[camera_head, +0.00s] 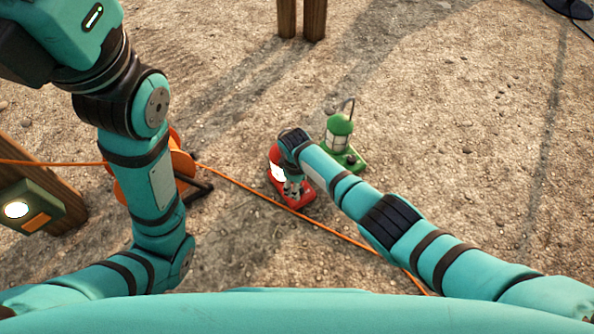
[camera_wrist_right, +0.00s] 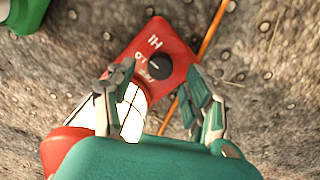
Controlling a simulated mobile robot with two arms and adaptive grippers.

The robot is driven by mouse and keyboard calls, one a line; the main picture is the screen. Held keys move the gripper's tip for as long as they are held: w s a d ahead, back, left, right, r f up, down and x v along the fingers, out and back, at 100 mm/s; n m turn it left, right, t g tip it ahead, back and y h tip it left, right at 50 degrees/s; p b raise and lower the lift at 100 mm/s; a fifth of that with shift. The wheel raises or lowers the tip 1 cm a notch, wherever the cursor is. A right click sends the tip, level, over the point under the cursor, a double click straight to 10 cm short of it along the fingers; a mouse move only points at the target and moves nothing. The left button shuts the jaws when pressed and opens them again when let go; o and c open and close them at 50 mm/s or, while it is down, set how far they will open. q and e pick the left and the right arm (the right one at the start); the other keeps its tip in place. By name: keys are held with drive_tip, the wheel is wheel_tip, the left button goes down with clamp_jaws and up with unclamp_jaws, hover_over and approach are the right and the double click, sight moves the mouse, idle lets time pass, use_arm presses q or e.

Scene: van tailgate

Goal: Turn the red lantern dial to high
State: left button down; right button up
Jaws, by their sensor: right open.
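The red lantern (camera_head: 275,155) stands on the gravel at the middle of the head view, partly hidden by my right arm. In the right wrist view its red base (camera_wrist_right: 182,78) carries a black dial (camera_wrist_right: 155,64) with HI, LO and a third label, probably OFF, around it. A pale mark shows on the dial, but I cannot tell surely which label it points to. My right gripper (camera_head: 293,187) is over the lantern's base. In the wrist view its open fingers (camera_wrist_right: 156,84) stand either side below the dial, apparently empty.
A green lantern (camera_head: 340,136) stands close behind and right of the red one; its base (camera_wrist_right: 28,14) shows in the wrist view. An orange cable (camera_head: 238,184) runs past the red base from a reel (camera_head: 183,162). A post with a lamp (camera_head: 42,207) is at left.

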wheel_tip(320, 180, up, 10)
drive_tip(key=shift+s+a, duration=0.15)
drive_tip(key=shift+s, duration=0.2)
drive_tip(key=shift+f, duration=0.1)
